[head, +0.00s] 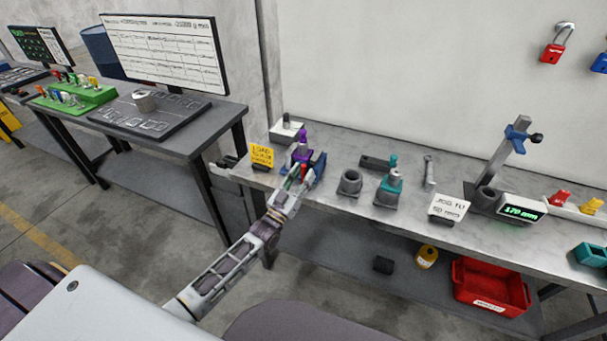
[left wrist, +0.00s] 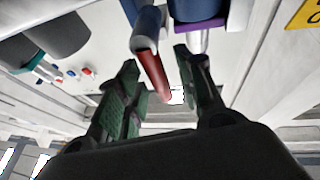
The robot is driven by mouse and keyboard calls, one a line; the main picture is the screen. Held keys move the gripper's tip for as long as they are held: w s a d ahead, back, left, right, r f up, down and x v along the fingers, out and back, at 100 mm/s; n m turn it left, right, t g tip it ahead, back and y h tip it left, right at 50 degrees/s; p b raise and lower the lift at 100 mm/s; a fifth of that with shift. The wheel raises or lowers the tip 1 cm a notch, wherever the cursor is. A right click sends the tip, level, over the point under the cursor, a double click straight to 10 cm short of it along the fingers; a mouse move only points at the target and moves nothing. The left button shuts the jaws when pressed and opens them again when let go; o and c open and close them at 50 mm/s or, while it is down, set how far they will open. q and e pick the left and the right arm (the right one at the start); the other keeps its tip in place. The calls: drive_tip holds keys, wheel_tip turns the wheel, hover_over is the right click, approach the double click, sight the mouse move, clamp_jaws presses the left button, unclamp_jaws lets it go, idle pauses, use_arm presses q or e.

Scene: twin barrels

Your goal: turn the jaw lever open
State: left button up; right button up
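The jaw lever is a red bar (left wrist: 152,75) with a pale hub at its base, joined to the blue fixture (head: 318,164). The fixture stands near the left end of the workbench and holds a purple part (head: 302,137). My left gripper (head: 291,180) is at the front of the fixture. In the left wrist view its two green-and-black fingers (left wrist: 155,57) are apart, with the red lever between them. The lever appears nearer the left finger; I cannot tell whether they touch. The gripper partly hides the fixture's front in the head view. My right gripper is not in view.
A yellow sign (head: 261,155) stands left of the fixture. A white sign (head: 448,207) and a post gauge (head: 508,155) are farther right. A red bin (head: 490,287) is on the lower shelf.

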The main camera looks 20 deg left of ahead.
use_arm(q)
drive_tip(key=v, duration=1.1)
idle(0.6)
drive_tip(key=shift+w+f, duration=0.1)
drive_tip(key=shift+f, duration=0.05)
